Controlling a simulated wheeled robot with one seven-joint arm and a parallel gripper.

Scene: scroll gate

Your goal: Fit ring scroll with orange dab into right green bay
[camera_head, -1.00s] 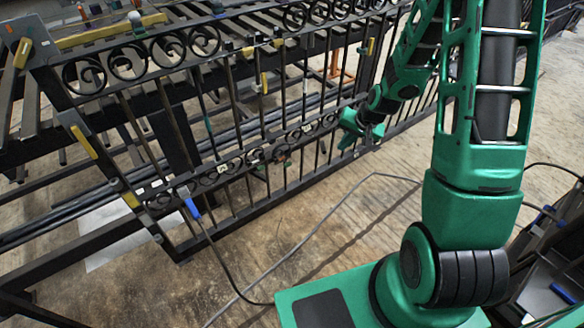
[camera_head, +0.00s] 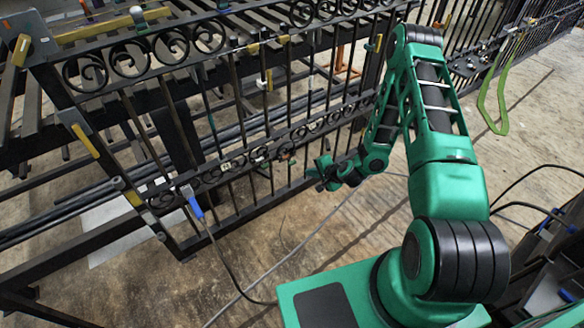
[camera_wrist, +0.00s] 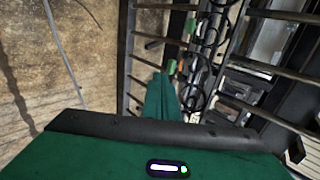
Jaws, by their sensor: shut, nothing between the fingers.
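A black gate (camera_head: 262,140) with upright bars carries a lower band of ring scrolls (camera_head: 258,154) and an upper band of larger scrolls (camera_head: 165,46). My gripper (camera_head: 318,176) is low in front of the gate's right half, near the lower band. In the wrist view its green fingers (camera_wrist: 165,92) are together and empty, pointing at the scroll band (camera_wrist: 207,60). A green mark (camera_wrist: 171,67) lies just beyond the fingertips, and another green mark (camera_wrist: 190,26) is farther along. I cannot pick out the scroll with the orange dab or tell which bay is the right one.
Yellow-handled clamps (camera_head: 85,142) hold the gate's left end. A blue-handled tool (camera_head: 194,206) with a cable hangs at lower left. A green strap loop (camera_head: 495,103) hangs at right. The concrete floor before the gate is mostly clear, crossed by a cable.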

